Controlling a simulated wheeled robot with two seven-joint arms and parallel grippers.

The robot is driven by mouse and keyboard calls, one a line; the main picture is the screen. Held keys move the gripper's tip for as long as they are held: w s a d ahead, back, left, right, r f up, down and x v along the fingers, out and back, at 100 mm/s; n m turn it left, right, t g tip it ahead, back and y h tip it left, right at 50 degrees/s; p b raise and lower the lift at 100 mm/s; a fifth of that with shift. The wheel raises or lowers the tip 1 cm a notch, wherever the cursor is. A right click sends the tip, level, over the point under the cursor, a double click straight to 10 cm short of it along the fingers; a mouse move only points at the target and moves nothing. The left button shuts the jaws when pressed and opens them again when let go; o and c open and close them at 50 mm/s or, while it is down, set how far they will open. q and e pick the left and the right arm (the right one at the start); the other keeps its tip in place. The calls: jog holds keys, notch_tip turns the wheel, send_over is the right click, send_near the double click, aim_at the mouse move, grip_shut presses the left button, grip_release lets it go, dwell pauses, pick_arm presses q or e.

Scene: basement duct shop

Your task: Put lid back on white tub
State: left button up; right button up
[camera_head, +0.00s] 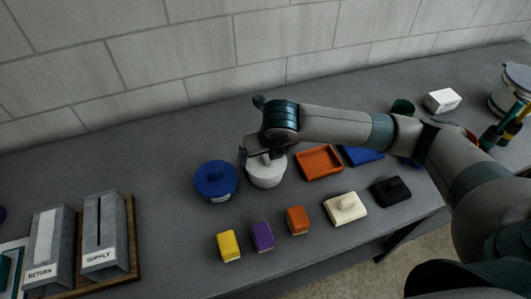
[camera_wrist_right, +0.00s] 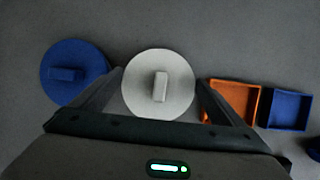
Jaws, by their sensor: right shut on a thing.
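The round white tub (camera_head: 267,179) stands on the grey bench, right of a blue round tub. A white round lid with a bar-shaped knob (camera_wrist_right: 160,86) shows from above in the right wrist view and covers the tub's opening. My right gripper (camera_head: 257,153) is over the tub, with its fingers at opposite sides of the lid, shut on it. The gripper partly hides the lid in the head view, so I cannot tell whether the lid is fully seated or slightly raised. My left gripper is not in view.
The blue lidded tub (camera_head: 215,180) is close on the left. Orange (camera_head: 319,162) and blue (camera_head: 361,154) open trays lie to the right. Yellow (camera_head: 228,246), purple (camera_head: 262,236) and orange (camera_head: 297,220) blocks, plus cream (camera_head: 344,208) and black (camera_head: 390,191) handled pieces, lie in front.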

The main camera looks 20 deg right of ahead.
jog(key=shift+p, duration=0.45)
dwell(0.3)
jog(key=shift+f+p, duration=0.15)
jog(key=shift+p, duration=0.25)
dwell(1.1)
jog(key=shift+p, duration=0.45)
dwell(0.5)
dwell(0.5)
jog(key=o, duration=0.7)
jog(key=shift+r+p, duration=2.35)
jog(key=shift+p, duration=0.2)
jog(key=shift+r+p, duration=0.4)
jog(key=shift+r, duration=0.75)
